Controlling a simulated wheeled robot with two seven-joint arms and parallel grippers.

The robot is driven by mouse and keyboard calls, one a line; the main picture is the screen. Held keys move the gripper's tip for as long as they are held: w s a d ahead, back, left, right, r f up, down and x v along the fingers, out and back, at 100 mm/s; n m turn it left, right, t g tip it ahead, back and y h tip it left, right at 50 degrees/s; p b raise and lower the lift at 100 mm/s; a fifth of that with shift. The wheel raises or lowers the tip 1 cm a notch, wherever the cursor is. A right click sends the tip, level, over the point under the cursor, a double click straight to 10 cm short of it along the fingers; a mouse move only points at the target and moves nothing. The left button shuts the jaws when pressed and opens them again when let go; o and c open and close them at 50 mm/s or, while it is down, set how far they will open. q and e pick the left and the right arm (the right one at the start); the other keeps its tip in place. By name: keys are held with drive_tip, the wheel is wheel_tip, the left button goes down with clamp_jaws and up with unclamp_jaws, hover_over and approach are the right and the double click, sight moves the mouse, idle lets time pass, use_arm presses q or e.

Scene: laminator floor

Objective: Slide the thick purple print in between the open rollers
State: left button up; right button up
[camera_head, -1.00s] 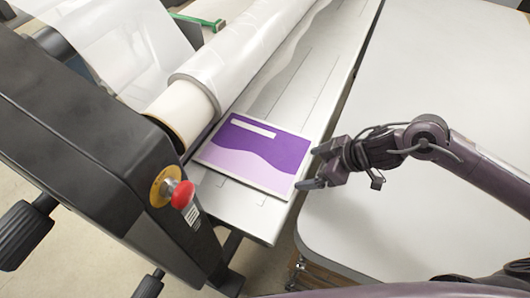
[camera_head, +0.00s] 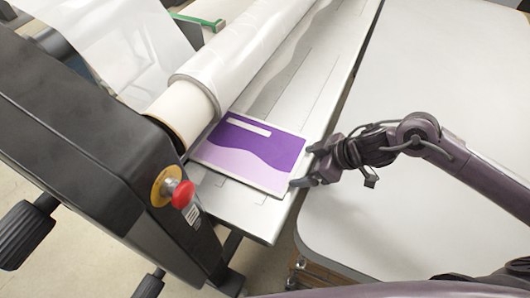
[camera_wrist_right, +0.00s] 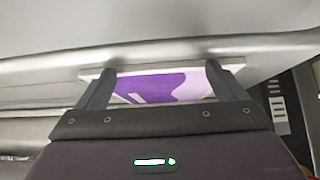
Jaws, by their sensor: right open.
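The thick purple print (camera_head: 250,150) lies flat on the metal feed table (camera_head: 310,85), its far left edge close to the film-covered roller (camera_head: 215,80). It shows a wavy lighter band and a white strip. My right gripper (camera_head: 302,168) is open at the print's right edge; it is empty, and I cannot tell whether it touches. The gap between the rollers is hidden. My left gripper is out of view.
The black machine housing (camera_head: 90,150) with a red stop button (camera_head: 182,194) on a yellow base stands at the left. A large pale table (camera_head: 430,70) is on the right, beyond a narrow gap. The feed table behind the print is clear.

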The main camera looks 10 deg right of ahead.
sight(286, 161)
drive_tip(key=shift+w+a+f+p, duration=0.1)
drive_tip(key=shift+w+a+p, duration=0.1)
drive_tip(key=shift+w+a, duration=0.4)
drive_tip(key=shift+w+a+r+p, duration=0.1)
drive_tip(key=shift+w+a+p, duration=0.15)
drive_tip(key=shift+a, duration=0.5)
drive_tip(key=shift+w+a+f+p, duration=0.15)
drive_tip(key=shift+w+a, duration=0.3)
drive_tip(key=shift+a, duration=0.25)
idle(0.9)
drive_tip(key=shift+s+d+p, duration=0.2)
drive_tip(key=shift+d+p, duration=0.15)
drive_tip(key=shift+d, duration=0.15)
idle(0.6)
drive_tip(key=shift+r, duration=0.2)
drive_tip(key=r+p, duration=0.2)
drive_tip(key=d+r+p, duration=0.1)
drive_tip(key=r+p, duration=0.1)
drive_tip(key=s+r+p, duration=0.1)
drive_tip(key=r+p, duration=0.1)
drive_tip(key=p, duration=0.1)
drive_tip(key=shift+s+d, duration=0.1)
drive_tip(key=shift+d, duration=0.2)
drive_tip(key=shift+f, duration=0.1)
idle(0.5)
